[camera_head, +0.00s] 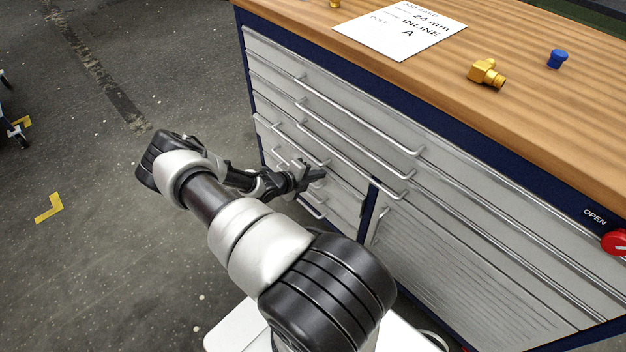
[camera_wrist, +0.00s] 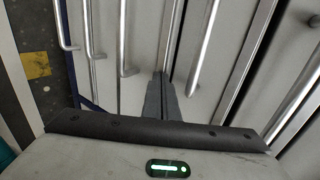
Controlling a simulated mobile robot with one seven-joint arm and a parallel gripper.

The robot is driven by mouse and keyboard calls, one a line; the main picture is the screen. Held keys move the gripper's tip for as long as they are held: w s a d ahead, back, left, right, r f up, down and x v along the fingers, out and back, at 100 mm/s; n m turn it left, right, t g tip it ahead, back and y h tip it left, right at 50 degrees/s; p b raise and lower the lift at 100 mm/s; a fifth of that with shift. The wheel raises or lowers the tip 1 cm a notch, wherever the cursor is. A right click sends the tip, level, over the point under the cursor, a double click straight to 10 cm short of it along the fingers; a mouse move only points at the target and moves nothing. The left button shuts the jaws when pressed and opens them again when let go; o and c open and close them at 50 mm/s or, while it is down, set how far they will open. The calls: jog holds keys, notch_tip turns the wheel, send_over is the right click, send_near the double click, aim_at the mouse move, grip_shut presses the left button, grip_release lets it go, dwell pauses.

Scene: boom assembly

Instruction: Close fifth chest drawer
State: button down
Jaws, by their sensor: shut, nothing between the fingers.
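The chest (camera_head: 400,130) has grey drawer fronts in a dark blue frame, with long drawers above and shorter ones at lower left. My gripper (camera_head: 318,174) is shut and empty in front of the lower left drawers. My arm and gripper hide part of these fronts, so I cannot tell which is the fifth or how far it stands out. In the wrist view the shut fingertips (camera_wrist: 167,76) point at the grey drawer fronts (camera_wrist: 145,35), close to a bar handle (camera_wrist: 205,45). I cannot tell whether they touch.
The wooden top (camera_head: 540,125) bears a paper sheet (camera_head: 400,28), a brass fitting (camera_head: 487,73) and a blue plug (camera_head: 557,59). A red knob (camera_head: 616,242) is at the right. Several bar handles stick out from the fronts. The floor (camera_head: 90,270) at left is free.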

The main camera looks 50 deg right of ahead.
jog(key=shift+a, duration=0.2)
jog(key=w+a+r+m+p, duration=0.15)
jog(key=a+r, duration=0.35)
jog(key=a, duration=0.7)
jog(key=m+y, duration=0.2)
jog(key=m, duration=1.5)
send_near(314, 166)
jog(key=shift+n, duration=0.25)
jog(key=b+x, duration=0.3)
jog(key=x, duration=0.1)
jog(key=shift+d, duration=0.8)
